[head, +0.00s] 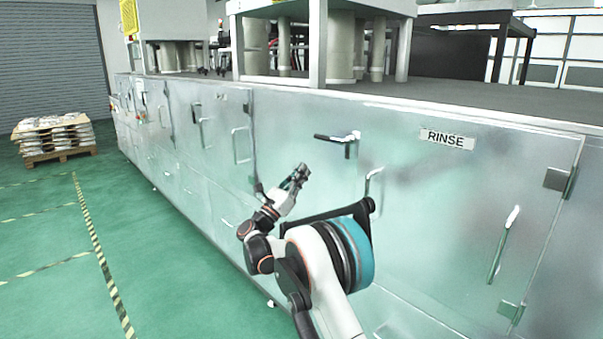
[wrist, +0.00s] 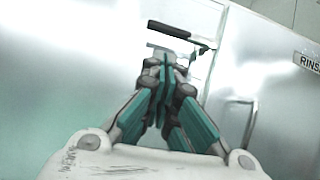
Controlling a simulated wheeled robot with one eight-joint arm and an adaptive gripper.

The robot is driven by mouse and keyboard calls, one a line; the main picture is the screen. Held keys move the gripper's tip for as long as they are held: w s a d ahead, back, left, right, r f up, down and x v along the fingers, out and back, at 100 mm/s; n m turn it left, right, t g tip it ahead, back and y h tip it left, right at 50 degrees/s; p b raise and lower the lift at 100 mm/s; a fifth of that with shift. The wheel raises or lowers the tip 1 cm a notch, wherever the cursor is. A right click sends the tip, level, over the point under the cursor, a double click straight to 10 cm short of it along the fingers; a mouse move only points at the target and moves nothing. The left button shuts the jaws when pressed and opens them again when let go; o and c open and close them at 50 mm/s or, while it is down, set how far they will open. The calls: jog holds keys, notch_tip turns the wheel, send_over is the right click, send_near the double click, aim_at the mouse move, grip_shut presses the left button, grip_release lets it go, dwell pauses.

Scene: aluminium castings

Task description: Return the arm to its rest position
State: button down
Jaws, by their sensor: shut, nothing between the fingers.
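My gripper (head: 301,174) is raised in front of the metal cabinet, just left of a black door latch (head: 338,138) in the head view. In the wrist view my gripper (wrist: 166,66) has its teal-lined fingers together, with nothing between them. The black latch (wrist: 170,30) shows just beyond the fingertips there; I cannot tell the exact gap. My arm is bent, reaching up from the bottom of the head view.
The long metal cabinet (head: 430,210) with a RINSE label (head: 446,139) fills the right side. Its door handles (head: 503,245) stick out. A pallet of sacks (head: 53,138) stands far left. The green floor (head: 120,230) at left is clear.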

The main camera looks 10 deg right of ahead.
notch_tip(320, 180, up, 15)
jog(key=a+n+t+y, duration=0.1)
jog(key=n+t+y, duration=0.6)
jog(key=n+y, duration=0.65)
jog(key=s+r+n+g+y, duration=0.3)
jog(key=s+n+y, duration=0.4)
jog(key=s+n, duration=0.7)
jog(key=s+d+f+n+g, duration=0.3)
jog(key=s+f, duration=0.6)
jog(key=s, duration=0.4)
jog(key=s+d+f+n+g+h, duration=0.1)
jog(key=s+d+f+n+g, duration=0.2)
jog(key=s, duration=1.1)
jog(key=s+d+f+n+g, duration=0.3)
jog(key=s+f+n+g, duration=0.3)
jog(key=s+f+n, duration=0.5)
notch_tip(320, 180, down, 4)
jog(key=shift+s+f+g, duration=0.1)
jog(key=shift+s+g, duration=0.2)
jog(key=shift+s, duration=0.95)
jog(key=shift+d+n, duration=0.1)
jog(key=shift+n, duration=0.15)
